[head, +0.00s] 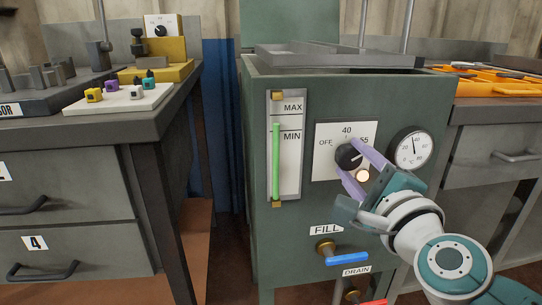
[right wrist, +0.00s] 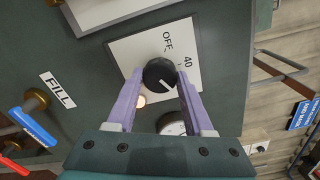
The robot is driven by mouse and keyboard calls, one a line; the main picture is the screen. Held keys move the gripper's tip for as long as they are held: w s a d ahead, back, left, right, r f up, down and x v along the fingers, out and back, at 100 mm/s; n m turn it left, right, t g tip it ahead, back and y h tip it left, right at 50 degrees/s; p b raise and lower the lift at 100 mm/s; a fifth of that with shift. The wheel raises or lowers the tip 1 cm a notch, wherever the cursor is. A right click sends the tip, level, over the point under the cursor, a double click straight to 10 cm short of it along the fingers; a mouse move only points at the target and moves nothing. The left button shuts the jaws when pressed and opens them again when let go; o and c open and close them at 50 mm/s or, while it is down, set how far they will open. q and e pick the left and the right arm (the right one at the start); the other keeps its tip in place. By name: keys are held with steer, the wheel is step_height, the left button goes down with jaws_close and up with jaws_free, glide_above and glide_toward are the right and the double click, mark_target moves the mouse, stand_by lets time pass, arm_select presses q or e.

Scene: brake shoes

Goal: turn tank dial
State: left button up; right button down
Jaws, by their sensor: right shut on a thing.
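The black tank dial (head: 348,157) sits on a white plate (head: 324,165) marked OFF, 40 and 55 on the green tank's front. My right gripper (head: 353,164) has its two purple fingers shut on the dial, one on each side. The right wrist view shows the dial (right wrist: 159,74) between the fingertips (right wrist: 160,80). Its white pointer line is turned away from OFF, past 40, towards the side of the 55 mark. In that view a finger hides the 55. My left gripper is not in view.
A round lamp (head: 362,176) glows below the dial, beside a temperature gauge (head: 411,148). A level gauge (head: 275,160) is to the left. A blue FILL handle (head: 347,258) and red DRAIN handle (head: 372,302) are below. Workbenches flank the tank.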

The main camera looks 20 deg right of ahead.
steer(key=shift+c, duration=1.4)
jaws_free()
steer(key=shift+s+a, duration=0.1)
steer(key=shift+s, duration=0.2)
steer(key=p+v, duration=0.1)
steer(key=v, duration=0.8)
steer(key=shift+s, duration=0.15)
